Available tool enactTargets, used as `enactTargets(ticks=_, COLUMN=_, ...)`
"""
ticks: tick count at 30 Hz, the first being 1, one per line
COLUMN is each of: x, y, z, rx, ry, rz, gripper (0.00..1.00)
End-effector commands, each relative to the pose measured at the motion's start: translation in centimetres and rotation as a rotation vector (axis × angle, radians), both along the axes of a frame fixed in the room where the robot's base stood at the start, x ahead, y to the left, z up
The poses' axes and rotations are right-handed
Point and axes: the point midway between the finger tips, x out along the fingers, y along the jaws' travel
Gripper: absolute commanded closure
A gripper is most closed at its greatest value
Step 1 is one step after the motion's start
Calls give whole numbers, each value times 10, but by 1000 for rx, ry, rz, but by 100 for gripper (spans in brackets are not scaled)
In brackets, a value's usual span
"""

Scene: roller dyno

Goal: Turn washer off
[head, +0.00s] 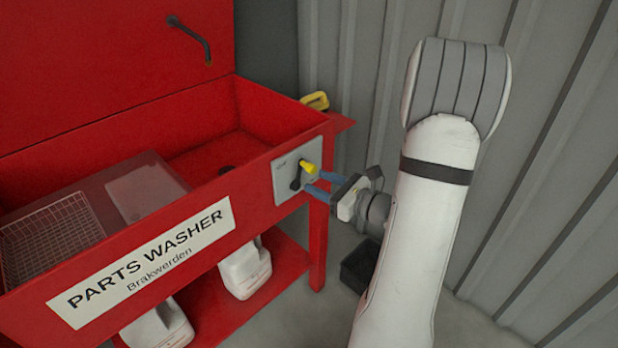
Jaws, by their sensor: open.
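The red parts washer (285,232) stands at the left with its lid up and its basin open. A pale switch plate (284,186) is on its front face near the right corner. A switch knob with a yellow end (308,167) and a dark lever part sticks out from the plate. My gripper (313,183) comes in from the right with its blue fingers open. The fingertips are at the knob, close to its dark part. I cannot tell whether they touch it.
A wire basket (48,240) sits in the basin. White jugs (245,268) stand on the lower shelf. A dark box (358,266) is on the floor under my gripper. A yellow-handled item (316,100) is at the washer's back right corner. A corrugated wall (560,130) closes off the right.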

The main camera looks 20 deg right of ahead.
Motion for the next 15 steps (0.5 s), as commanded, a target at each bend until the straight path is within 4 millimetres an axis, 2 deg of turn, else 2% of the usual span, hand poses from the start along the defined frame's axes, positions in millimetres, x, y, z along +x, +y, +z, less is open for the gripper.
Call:
enactTargets(ticks=1, x=1, y=-16, z=-11, rx=36, ry=-2, rz=-59, gripper=55)
enactTargets(ticks=3, x=2, y=-30, z=-16, rx=65, ry=-8, rz=-109, gripper=55)
enactTargets(ticks=5, x=4, y=-35, z=-17, rx=77, ry=-10, rz=-132, gripper=55)
enactTargets(ticks=8, x=13, y=-34, z=-17, rx=81, ry=-13, rz=-139, gripper=55)
enactTargets(ticks=15, x=50, y=-19, z=-16, rx=80, ry=-13, rz=-136, gripper=55)
